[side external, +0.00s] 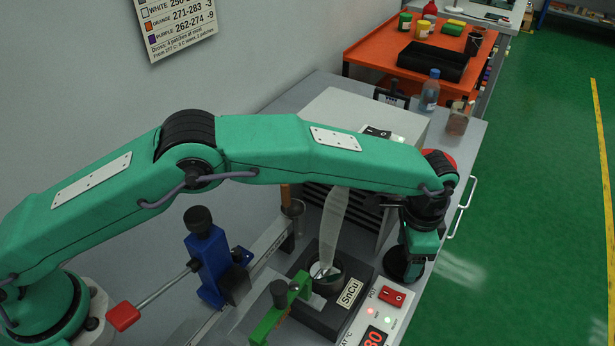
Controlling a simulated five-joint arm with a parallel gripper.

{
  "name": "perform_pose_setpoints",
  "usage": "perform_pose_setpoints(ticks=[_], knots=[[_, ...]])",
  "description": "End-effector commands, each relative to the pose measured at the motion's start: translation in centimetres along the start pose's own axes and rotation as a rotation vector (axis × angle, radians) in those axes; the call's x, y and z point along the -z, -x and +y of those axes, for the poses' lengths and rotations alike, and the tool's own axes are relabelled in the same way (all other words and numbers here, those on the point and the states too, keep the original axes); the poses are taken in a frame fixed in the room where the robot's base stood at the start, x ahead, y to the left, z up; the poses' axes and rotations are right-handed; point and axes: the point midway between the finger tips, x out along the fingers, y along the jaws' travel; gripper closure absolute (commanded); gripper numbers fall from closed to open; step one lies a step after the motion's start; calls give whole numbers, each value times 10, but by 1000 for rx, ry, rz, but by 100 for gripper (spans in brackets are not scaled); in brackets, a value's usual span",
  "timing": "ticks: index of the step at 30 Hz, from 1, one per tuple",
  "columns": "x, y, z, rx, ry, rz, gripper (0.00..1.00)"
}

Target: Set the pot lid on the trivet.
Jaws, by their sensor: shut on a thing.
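My gripper (413,250) hangs at the end of my green arm, to the right of the solder pot. It is shut on the pot lid (400,266), a dark round piece at the gripper's lower left. The fingertips are mostly hidden. The open solder pot (326,277) sits in a dark block with an "SnCu" label, and shiny metal shows inside. The lid is clear of the pot. I cannot make out the trivet; it may be hidden beneath the lid or gripper. Whether the lid touches anything below is unclear.
A pale translucent plume or strip (334,228) rises above the pot. A control box (376,322) with a red switch stands in front. A blue clamp (211,262) and green bracket (276,310) stand left. A bottle (430,92) is at the back; the bench edge is right.

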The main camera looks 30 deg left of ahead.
Motion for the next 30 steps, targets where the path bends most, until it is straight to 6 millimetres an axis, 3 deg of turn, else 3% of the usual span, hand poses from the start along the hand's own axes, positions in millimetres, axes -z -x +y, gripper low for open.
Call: perform_pose_setpoints(ticks=[9, 10, 13, 19, 21, 30], knots=[[0, -3, 0, 0, 0, 0, 59], [0, -3, 0, 0, 0, 0, 27], [0, -3, 0, 0, 0, 0, 8], [0, -3, 0, 0, 0, 0, 6], [0, -3, 0, 0, 0, 0, 0], [0, -2, 0, 0, 0, 0, 0]])
